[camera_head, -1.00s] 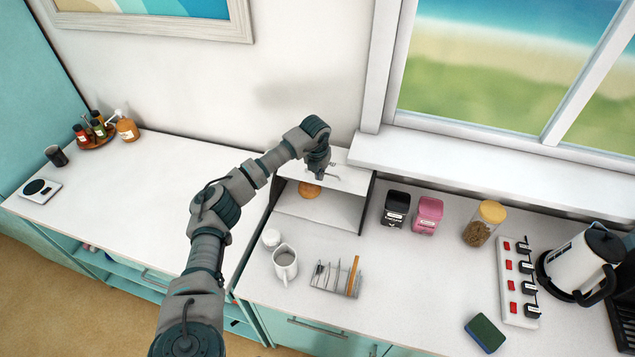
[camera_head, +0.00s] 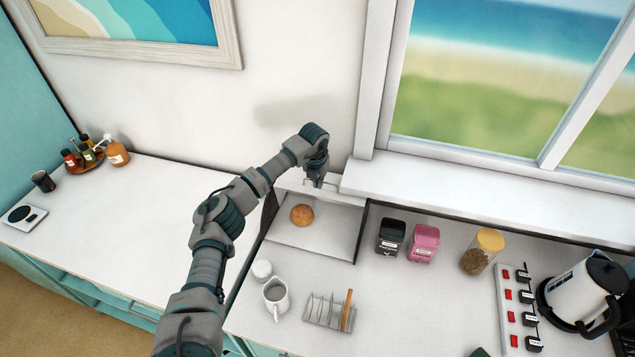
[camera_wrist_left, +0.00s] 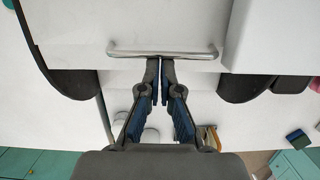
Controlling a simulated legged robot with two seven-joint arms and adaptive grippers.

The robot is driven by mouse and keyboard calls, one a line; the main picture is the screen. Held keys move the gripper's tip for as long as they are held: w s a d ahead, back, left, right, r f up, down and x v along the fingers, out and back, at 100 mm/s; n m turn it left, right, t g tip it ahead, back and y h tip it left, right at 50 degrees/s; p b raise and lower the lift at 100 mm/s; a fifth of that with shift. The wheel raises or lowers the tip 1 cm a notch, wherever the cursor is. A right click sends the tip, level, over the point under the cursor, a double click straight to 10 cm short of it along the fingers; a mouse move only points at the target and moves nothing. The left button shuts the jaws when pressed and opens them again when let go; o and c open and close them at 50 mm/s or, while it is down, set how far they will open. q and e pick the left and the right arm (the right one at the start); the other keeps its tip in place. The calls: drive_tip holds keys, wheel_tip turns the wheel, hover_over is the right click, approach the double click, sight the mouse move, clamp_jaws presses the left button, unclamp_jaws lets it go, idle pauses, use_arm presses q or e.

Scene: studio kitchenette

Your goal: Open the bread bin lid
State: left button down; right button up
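The bread bin (camera_head: 335,238) stands on the counter against the wall, left of the window. Its front is open, and a round brown bread roll (camera_head: 302,215) shows inside. The lid (camera_head: 293,182) is swung up and back at the rear of the bin, partly hidden by my left arm. My left gripper (camera_head: 318,185) is at the lid's handle. In the left wrist view, the left gripper (camera_wrist_left: 160,62) has its fingers together, tips touching or right beside the metal bar handle (camera_wrist_left: 165,53). The bar runs across the tips rather than between the fingers. My right gripper is out of view.
A lidded white pot (camera_head: 262,271), a white jug (camera_head: 276,294) and a toast rack (camera_head: 329,311) stand before the bin. Black (camera_head: 391,238) and pink canisters (camera_head: 423,243) stand to its right. The counter at left is mostly clear.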

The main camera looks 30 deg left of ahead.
use_arm(q)
drive_tip(key=shift+r, duration=0.1)
wheel_tip(320, 180, up, 11)
drive_tip(key=s, duration=0.2)
drive_tip(key=shift+d+r, duration=0.2)
